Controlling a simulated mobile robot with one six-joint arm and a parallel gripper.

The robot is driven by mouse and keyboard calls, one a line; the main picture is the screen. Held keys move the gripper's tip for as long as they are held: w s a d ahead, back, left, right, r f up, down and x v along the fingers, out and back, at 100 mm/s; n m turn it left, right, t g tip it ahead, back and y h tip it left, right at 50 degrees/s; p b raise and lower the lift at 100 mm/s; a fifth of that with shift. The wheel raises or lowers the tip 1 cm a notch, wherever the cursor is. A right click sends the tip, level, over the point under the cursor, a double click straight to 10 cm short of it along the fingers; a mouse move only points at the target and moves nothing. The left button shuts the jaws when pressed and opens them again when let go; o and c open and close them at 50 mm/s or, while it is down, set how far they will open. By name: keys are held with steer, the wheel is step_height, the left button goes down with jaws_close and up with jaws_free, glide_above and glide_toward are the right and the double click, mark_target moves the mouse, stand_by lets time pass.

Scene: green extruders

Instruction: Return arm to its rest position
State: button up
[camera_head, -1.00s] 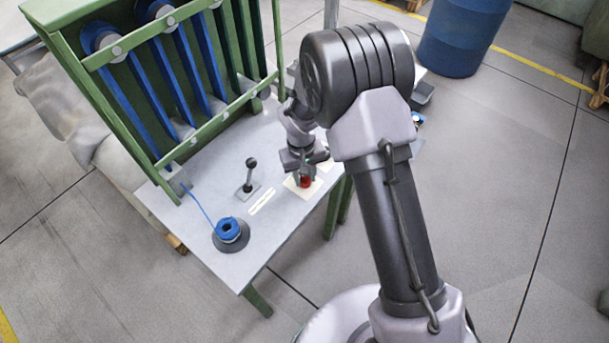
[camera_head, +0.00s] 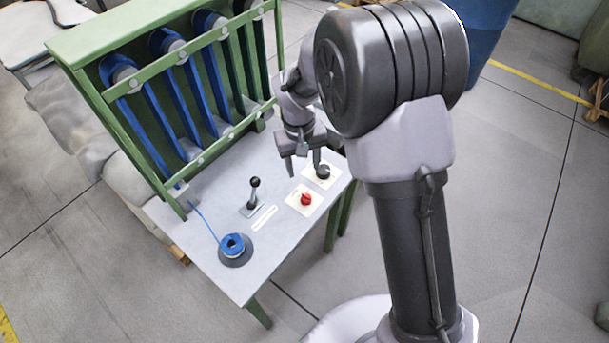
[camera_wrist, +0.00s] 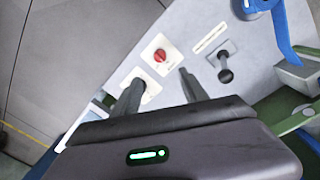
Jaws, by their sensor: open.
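My gripper (camera_head: 302,168) hangs above the grey table of the green machine in the head view, its two fingers apart with nothing between them. The fingers (camera_wrist: 158,90) also show spread and empty in the wrist view. A red knob (camera_head: 306,199) on a pale square plate sits on the table just below and in front of the gripper. The red knob shows beyond the fingertips in the wrist view (camera_wrist: 160,55). A dark knob (camera_head: 323,172) on another pale plate is close to the right finger. My arm is bent over the table's right side.
A black-knobbed lever (camera_head: 253,192) stands left of the red knob. A blue spool (camera_head: 233,245) sits near the table's front left corner. The green frame (camera_head: 150,60) with blue bars rises behind. A blue barrel (camera_head: 488,45) stands at the back right. The floor right of my arm is clear.

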steer(key=shift+a+r, duration=0.1)
steer(key=shift+r, duration=1.15)
steer(key=s+d+r+m+t+y+b, duration=0.1)
steer(key=s+d+r+m, duration=0.15)
steer(key=r, duration=0.35)
steer(key=s+d+r+m+t+b, duration=0.1)
steer(key=s+d+r, duration=0.3)
steer(key=r, duration=0.2)
steer(key=s+d+r+m+t+b, duration=0.1)
steer(key=s+d+m, duration=0.1)
steer(key=s, duration=0.6)
steer(key=s+d+r+m+t+y+b, duration=0.1)
steer(key=s+d+r+m+t+b, duration=0.1)
steer(key=s, duration=0.6)
steer(key=shift+s+d+r+m+t+y, duration=0.25)
steer(key=shift+d+m+t+y, duration=0.05)
steer(key=shift+d+m, duration=0.05)
